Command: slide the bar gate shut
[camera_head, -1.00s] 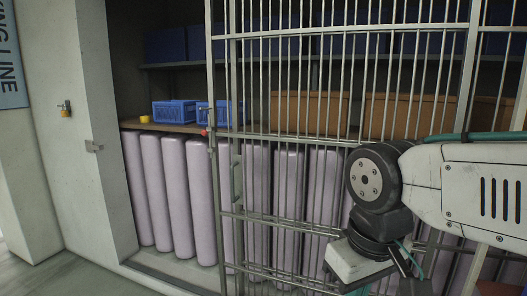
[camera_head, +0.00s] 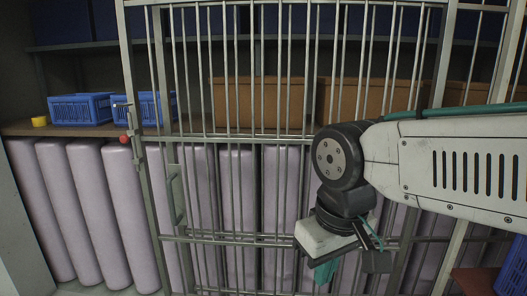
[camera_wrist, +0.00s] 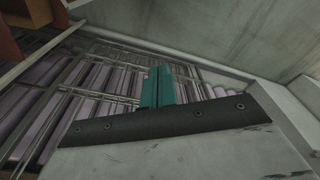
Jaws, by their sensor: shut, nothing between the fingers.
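The bar gate (camera_head: 263,136) is a grey metal frame with upright bars, standing across the storage bay. Its left edge post carries a latch with a red knob (camera_head: 124,139) and a grey pull handle (camera_head: 177,194). The bay is open to the left of that post. My gripper (camera_head: 325,272) is in front of the gate, right of the handle and apart from it, pointing down. In the wrist view its teal fingers (camera_wrist: 157,86) are together and empty, with the gate's bars beyond. The gate's right end is partly hidden by my arm.
Several pale lilac rolls (camera_head: 101,215) stand below. A pale wall post (camera_head: 19,238) is at the far left. A reddish-brown object (camera_head: 474,281) is at the lower right.

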